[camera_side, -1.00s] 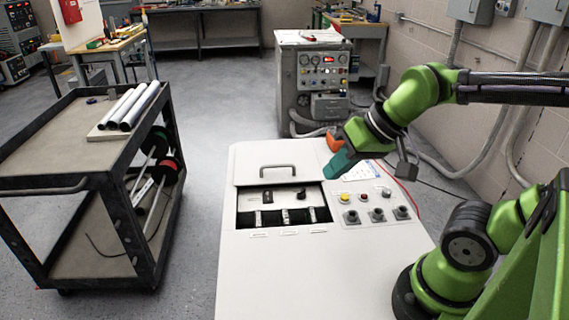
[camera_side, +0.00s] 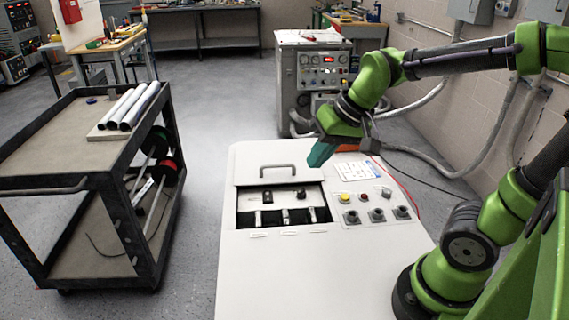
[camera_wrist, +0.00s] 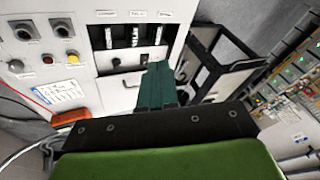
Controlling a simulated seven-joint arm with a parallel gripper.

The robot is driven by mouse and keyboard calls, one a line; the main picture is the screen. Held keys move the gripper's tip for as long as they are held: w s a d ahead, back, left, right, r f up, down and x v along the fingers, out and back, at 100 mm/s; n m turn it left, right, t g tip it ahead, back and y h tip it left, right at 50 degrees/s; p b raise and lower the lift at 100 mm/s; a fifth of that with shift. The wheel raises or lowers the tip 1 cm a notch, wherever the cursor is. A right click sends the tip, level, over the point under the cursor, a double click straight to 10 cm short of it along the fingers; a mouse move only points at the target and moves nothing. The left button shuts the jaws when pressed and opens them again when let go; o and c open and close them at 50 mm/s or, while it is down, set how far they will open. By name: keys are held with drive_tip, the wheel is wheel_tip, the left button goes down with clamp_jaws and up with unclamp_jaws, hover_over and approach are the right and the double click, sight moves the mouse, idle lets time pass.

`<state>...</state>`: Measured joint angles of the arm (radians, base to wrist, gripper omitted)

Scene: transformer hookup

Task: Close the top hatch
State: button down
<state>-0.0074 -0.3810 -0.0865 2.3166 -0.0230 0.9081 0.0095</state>
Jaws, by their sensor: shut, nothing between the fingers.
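The top hatch (camera_side: 258,173) is a flat white panel with a dark bar handle (camera_side: 277,167). It sits behind the opening (camera_side: 283,208) in the white cabinet top, and the opening is uncovered. Terminals and dark switches show inside the opening. My gripper (camera_side: 319,156) is shut and empty, with teal fingers. It hovers above the cabinet's far edge, to the right of the handle and apart from it.
A control panel (camera_side: 385,206) with buttons and round sockets lies right of the opening. An orange object (camera_side: 347,148) is at the cabinet's far edge. A dark cart (camera_side: 55,150) with pipes stands left. A grey machine (camera_side: 314,72) stands behind.

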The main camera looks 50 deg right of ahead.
drive_tip(key=w+d+f+m+g+h, duration=0.1)
drive_tip(key=w+d+f+m+g, duration=0.15)
drive_tip(key=w+d, duration=0.55)
drive_tip(key=m+h, duration=0.1)
drive_tip(key=h, duration=0.3)
hover_over(285, 173)
wheel_tip(285, 173, down, 5)
drive_tip(key=x, duration=1)
drive_tip(key=shift+w+f, duration=0.2)
drive_tip(key=shift+f, duration=0.05)
drive_tip(key=shift+s+a, duration=0.85)
drive_tip(key=shift+a, duration=0.1)
drive_tip(key=shift+s+a+f, duration=0.15)
drive_tip(key=shift+s+a, duration=0.3)
drive_tip(key=shift+s, duration=0.05)
